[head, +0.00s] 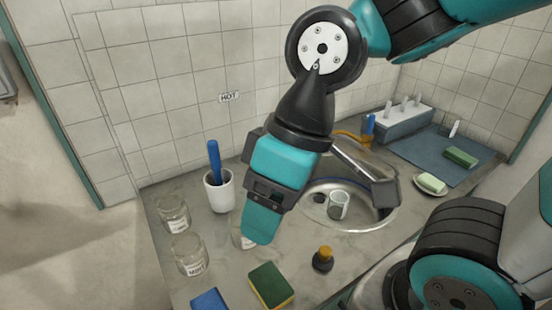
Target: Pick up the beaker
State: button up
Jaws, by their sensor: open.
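A small clear glass vessel that looks like the beaker (339,206) stands in the round metal sink (378,218). My gripper (262,225) points down over the counter, to the left of the sink and apart from the beaker. It is open, with nothing seen held in it. One finger hides most of the other from this angle. A pale labelled jar (237,236) is partly hidden behind my gripper.
Two labelled glass jars (173,213) (190,254) and a white cup (218,192) with a blue-handled tool stand left. A sponge (270,285), blue block (209,300) and dark bottle (323,260) are in front. A faucet (365,173) reaches over the sink. A soap dish (430,184) is right.

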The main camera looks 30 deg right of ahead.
aim_at(339, 198)
jog(key=k, duration=1.25)
jog(key=z, duration=0.8)
jog(key=i, duration=1.2)
jog(key=u, duration=0.7)
